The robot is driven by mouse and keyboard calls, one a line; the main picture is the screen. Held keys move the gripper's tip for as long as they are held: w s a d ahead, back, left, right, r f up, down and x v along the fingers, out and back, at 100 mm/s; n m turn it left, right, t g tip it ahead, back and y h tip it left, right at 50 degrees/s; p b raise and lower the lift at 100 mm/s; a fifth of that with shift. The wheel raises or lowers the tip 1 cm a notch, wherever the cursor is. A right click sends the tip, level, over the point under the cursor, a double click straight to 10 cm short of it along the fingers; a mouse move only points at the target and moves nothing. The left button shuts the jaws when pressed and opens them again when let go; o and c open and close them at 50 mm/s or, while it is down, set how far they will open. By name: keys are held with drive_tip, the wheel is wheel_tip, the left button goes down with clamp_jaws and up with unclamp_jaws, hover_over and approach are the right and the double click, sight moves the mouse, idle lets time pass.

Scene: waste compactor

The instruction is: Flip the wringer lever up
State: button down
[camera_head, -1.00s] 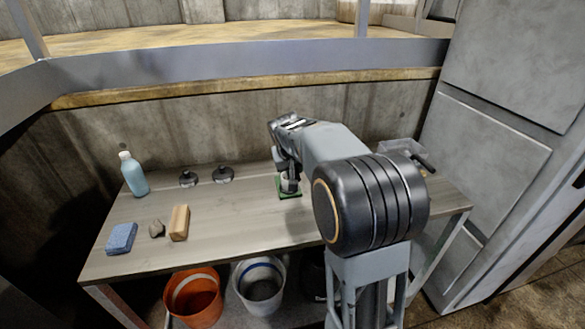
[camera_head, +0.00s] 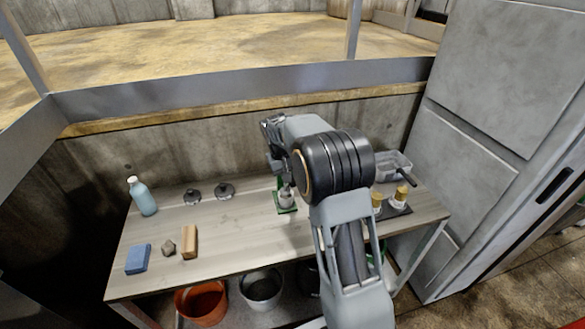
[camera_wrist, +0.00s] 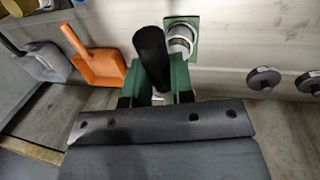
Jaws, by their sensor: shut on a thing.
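In the wrist view, the black round bar of the wringer lever (camera_wrist: 151,55) rises between my gripper's fingers. My gripper (camera_wrist: 156,94) is shut on the lever, low down, where green parts flank it. A green plate with a pale metal ring (camera_wrist: 180,40) is just beyond the bar. In the head view, a small green base with a pale cup (camera_head: 287,199) shows on the bench under my gripper (camera_head: 284,178). My wrist and arm hide the lever there.
On the bench (camera_head: 235,238) are a blue bottle (camera_head: 143,197), two dark discs (camera_head: 192,196), a blue sponge (camera_head: 138,259), a stone and a tan block (camera_head: 190,241). Brass-topped items (camera_head: 401,195) and a grey bin (camera_head: 393,165) are at right. Buckets (camera_head: 202,303) stand below. The wrist view shows an orange dustpan (camera_wrist: 102,69).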

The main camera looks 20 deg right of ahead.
drive_tip(key=shift+w+a+r+g+p, duration=0.15)
drive_tip(key=shift+r+g+p, duration=0.3)
drive_tip(key=shift+p, duration=0.4)
drive_tip(key=c, duration=1)
unclamp_jaws()
drive_tip(key=shift+o, duration=0.2)
drive_tip(key=shift+r, duration=0.1)
drive_tip(key=v, duration=1.3)
drive_tip(key=shift+r, duration=0.35)
drive_tip(key=shift+w, duration=0.1)
